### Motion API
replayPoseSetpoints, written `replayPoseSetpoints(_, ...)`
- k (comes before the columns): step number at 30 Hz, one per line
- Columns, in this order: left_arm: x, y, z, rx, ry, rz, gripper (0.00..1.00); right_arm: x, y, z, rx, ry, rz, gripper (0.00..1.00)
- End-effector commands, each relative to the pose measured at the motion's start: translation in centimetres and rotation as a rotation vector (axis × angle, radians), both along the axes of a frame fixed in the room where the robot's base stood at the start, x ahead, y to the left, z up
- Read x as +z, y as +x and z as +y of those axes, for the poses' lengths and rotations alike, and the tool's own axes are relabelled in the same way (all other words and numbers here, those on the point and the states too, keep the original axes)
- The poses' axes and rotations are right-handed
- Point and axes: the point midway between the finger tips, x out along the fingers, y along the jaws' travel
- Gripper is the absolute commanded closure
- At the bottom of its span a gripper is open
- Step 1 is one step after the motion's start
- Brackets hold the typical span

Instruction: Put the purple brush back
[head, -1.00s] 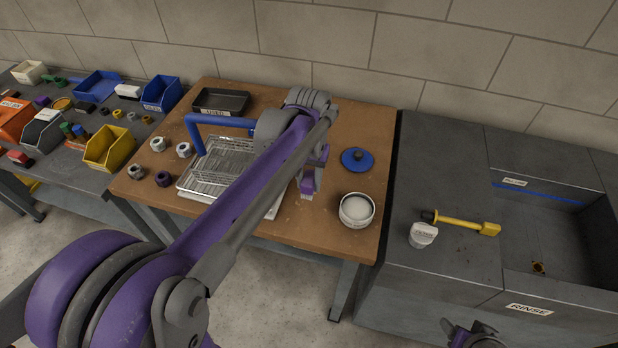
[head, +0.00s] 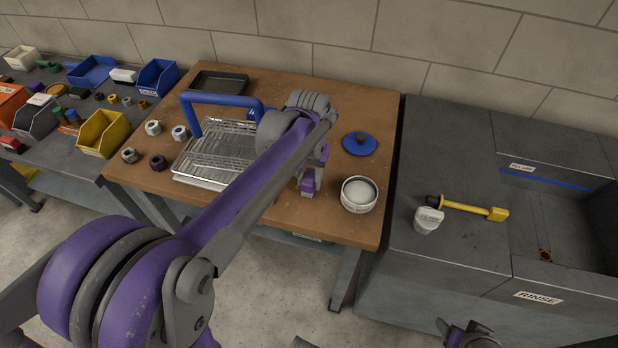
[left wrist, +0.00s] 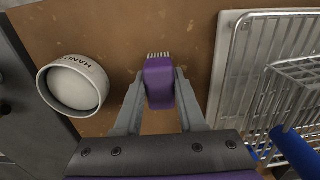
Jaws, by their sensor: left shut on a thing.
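The purple brush (left wrist: 159,84) shows in the left wrist view between my gripper's fingers, its pale bristles pointing away from the palm. My left gripper (left wrist: 158,92) is shut on it. In the head view the brush (head: 307,187) and my left gripper (head: 311,177) are over the wooden table (head: 270,219), between the wire rack and the white tub. The arm hides part of them, and the gap to the tabletop cannot be told. Part of my right gripper (head: 470,335) shows at the bottom edge; its fingers are not clear.
A wire rack (head: 200,160) with a blue handle and a white tub (head: 359,194) flank the gripper. A blue lid (head: 359,143) and a dark tray (head: 219,83) lie behind. A yellow-handled tool (head: 468,208) lies by the rinse sink (head: 540,296). Colored bins (head: 103,134) stand left.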

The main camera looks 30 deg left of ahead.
Motion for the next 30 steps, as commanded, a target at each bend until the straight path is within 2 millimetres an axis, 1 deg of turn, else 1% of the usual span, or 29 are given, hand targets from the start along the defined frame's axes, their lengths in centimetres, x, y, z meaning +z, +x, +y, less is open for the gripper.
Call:
replayPoseSetpoints(20, -0.96, -0.01, 0.01, 0.0, 0.0, 0.0, 1.0, -0.69, -0.16, 0.0, 0.0, 0.0, 0.003, 0.36)
replayPoseSetpoints(21, -0.92, -0.01, 0.01, 0.0, 0.0, 0.0, 0.55, -0.67, -0.15, 0.0, 0.0, 0.0, 0.003, 0.36)
replayPoseSetpoints(22, -0.91, -0.01, 0.01, 0.0, 0.0, 0.0, 0.51, -0.65, -0.15, 0.0, 0.0, 0.0, 0.003, 0.36)
replayPoseSetpoints(30, -0.89, -0.01, 0.01, 0.0, 0.0, 0.0, 0.51, -0.64, -0.14, 0.0, 0.0, 0.0, 0.003, 0.36)
